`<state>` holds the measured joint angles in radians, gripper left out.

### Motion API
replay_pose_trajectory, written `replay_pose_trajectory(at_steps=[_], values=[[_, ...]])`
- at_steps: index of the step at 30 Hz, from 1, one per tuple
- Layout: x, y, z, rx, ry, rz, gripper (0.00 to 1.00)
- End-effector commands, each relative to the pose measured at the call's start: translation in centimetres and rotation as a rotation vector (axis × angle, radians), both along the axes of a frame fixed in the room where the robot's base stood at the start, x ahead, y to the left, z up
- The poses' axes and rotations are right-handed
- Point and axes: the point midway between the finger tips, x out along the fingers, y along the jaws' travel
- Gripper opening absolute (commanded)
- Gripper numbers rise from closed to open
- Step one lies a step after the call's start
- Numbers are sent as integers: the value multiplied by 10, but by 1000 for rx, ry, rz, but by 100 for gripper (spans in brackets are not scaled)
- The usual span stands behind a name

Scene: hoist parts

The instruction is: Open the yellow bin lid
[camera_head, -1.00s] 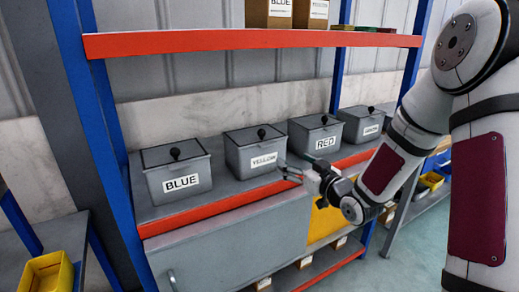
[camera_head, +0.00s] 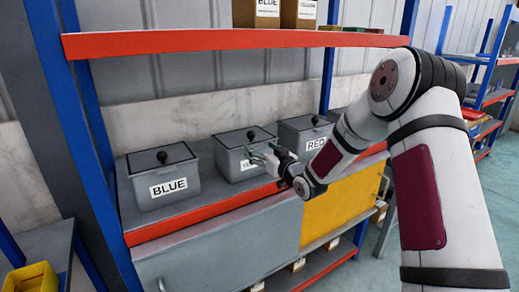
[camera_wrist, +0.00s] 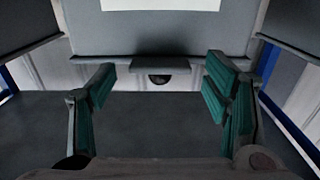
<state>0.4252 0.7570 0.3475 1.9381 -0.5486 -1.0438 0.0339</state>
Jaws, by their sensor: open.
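The grey bin labelled YELLOW (camera_head: 227,165) stands on the shelf between the BLUE and RED bins. Its flat grey lid (camera_head: 232,139) is shut, with a black knob (camera_head: 251,135) on top. My gripper (camera_head: 264,152) is open and empty at the bin's front right, close to the lid's height, and covers part of the label. In the wrist view my gripper (camera_wrist: 161,85) has its teal-padded fingers spread, with a lip and a small dark rounded part seen between them. Whether the fingers touch the bin I cannot tell.
The BLUE bin (camera_head: 165,180) is at left and the RED bin (camera_head: 303,133) at right, both lidded. An orange-edged upper shelf (camera_head: 230,39) runs above. A blue post (camera_head: 327,80) stands behind the bins. A yellow panel (camera_head: 335,205) is below.

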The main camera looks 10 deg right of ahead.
Motion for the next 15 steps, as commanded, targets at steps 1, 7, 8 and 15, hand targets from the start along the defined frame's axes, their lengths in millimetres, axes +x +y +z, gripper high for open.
replay_pose_trajectory(at_steps=[1, 7, 8, 15], values=[[5, 2, 0, 0, -1, 0, 70], [12, 4, 0, 0, 0, 0, 70], [12, 4, 0, 0, 0, 0, 70], [12, 4, 0, 0, 0, 0, 59]])
